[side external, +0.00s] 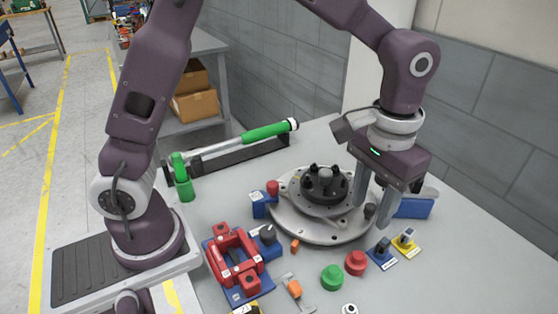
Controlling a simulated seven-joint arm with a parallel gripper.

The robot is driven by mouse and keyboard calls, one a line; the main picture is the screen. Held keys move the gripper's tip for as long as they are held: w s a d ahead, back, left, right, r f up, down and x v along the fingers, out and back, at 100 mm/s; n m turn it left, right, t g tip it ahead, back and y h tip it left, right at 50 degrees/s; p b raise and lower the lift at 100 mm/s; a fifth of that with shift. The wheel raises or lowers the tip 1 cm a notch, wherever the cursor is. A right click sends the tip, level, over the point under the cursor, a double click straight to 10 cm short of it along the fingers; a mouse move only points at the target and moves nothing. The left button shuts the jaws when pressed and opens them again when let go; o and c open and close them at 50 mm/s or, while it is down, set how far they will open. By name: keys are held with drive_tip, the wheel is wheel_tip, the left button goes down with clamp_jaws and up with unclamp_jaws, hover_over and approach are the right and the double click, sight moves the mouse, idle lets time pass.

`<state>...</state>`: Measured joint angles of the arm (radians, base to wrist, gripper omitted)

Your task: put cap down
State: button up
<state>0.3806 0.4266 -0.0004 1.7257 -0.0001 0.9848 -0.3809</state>
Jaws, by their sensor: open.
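My gripper (371,214) points down over the right edge of the round grey chassis plate (292,226). Its two fingers are apart. A small dark cylindrical piece (370,210) shows between the fingertips, at the plate's rim; I cannot tell whether it is the cap or whether a finger touches it. A black hub (325,184) with upright studs and a grey centre stands on the plate, left of the fingers. A red round cap-like piece (355,263) and a green one (332,278) sit on the table in front of the plate.
A red clamp on a blue base (234,262) stands at the front left. Small blue (382,253) and yellow (405,243) holders are at the right. A green-handled torque wrench (262,132) lies in a black rack behind. Bare table lies at the right front.

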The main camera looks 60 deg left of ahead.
drive_tip(key=s+a+r+t, duration=0.3)
drive_tip(key=s+a+r, duration=0.5)
drive_tip(key=a+r, duration=0.1)
drive_tip(key=s+a+t, duration=0.2)
drive_tip(key=s+a, duration=0.3)
drive_tip(key=s, duration=0.6)
drive_tip(key=shift+s+t, duration=0.15)
drive_tip(key=shift+t, duration=0.15)
